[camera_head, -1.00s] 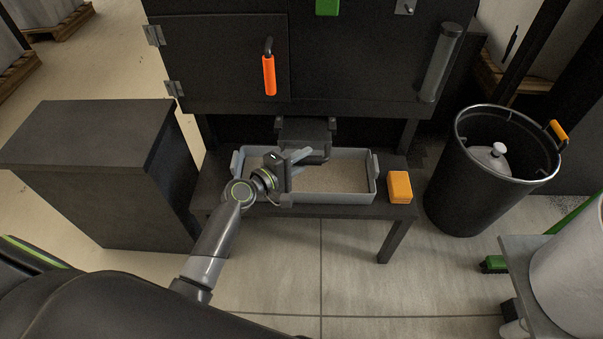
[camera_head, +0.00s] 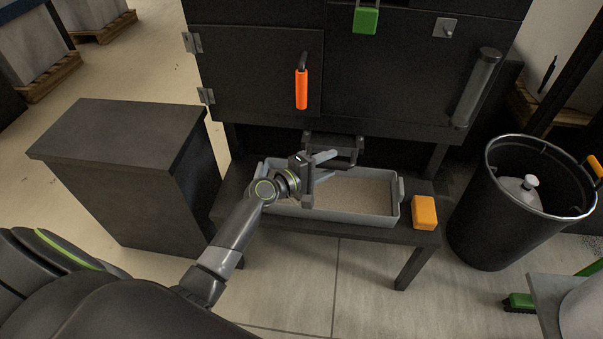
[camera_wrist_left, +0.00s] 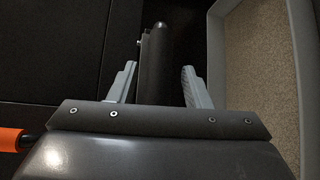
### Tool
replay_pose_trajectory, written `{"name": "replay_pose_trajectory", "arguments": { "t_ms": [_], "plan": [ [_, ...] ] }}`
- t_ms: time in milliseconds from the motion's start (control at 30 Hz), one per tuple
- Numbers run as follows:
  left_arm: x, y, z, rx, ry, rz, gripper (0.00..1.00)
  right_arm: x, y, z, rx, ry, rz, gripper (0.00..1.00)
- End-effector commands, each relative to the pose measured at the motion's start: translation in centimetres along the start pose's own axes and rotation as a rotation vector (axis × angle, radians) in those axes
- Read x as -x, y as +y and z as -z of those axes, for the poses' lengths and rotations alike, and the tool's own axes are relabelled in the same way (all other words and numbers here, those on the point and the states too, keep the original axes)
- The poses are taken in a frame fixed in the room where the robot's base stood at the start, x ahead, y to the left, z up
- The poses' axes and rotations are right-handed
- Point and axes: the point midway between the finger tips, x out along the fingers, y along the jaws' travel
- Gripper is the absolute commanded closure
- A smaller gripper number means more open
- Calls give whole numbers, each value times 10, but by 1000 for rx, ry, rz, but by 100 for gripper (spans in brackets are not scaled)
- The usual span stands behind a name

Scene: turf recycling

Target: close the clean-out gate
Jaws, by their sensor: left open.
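The clean-out gate (camera_head: 332,143) is a dark part with a bar-like handle, low under the black machine and above the back of a grey tray. My left gripper (camera_head: 325,165) is at the gate's front, over the tray, with its grey fingers apart. In the left wrist view a dark bar (camera_wrist_left: 155,50), apparently the gate's handle, lies between the open fingers of the left gripper (camera_wrist_left: 158,70). A gap shows at the right finger; contact at the left finger cannot be told. My right gripper is not in view.
The grey tray (camera_head: 398,205) holds granular material and stands on a dark low table (camera_head: 410,237). An orange block (camera_head: 424,212) sits right of it. A dark cabinet (camera_head: 120,150) stands left, a black bin (camera_head: 500,235) right. The machine door has an orange handle (camera_head: 302,90).

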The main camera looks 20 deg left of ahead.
Motion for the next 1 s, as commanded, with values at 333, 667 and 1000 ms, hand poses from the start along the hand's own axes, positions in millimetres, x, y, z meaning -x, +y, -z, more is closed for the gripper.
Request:
{"name": "replay_pose_trajectory", "arguments": {
  "t_ms": [333, 667, 1000],
  "plan": [
    [77, -1, 0, -2, 1, 5, 56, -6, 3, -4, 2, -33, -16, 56],
    [145, -2, 0, -2, 0, 4, 56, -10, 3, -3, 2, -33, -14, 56],
    [166, 0, 0, 0, -1, 1, 56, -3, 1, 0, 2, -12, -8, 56]
  ]
}}
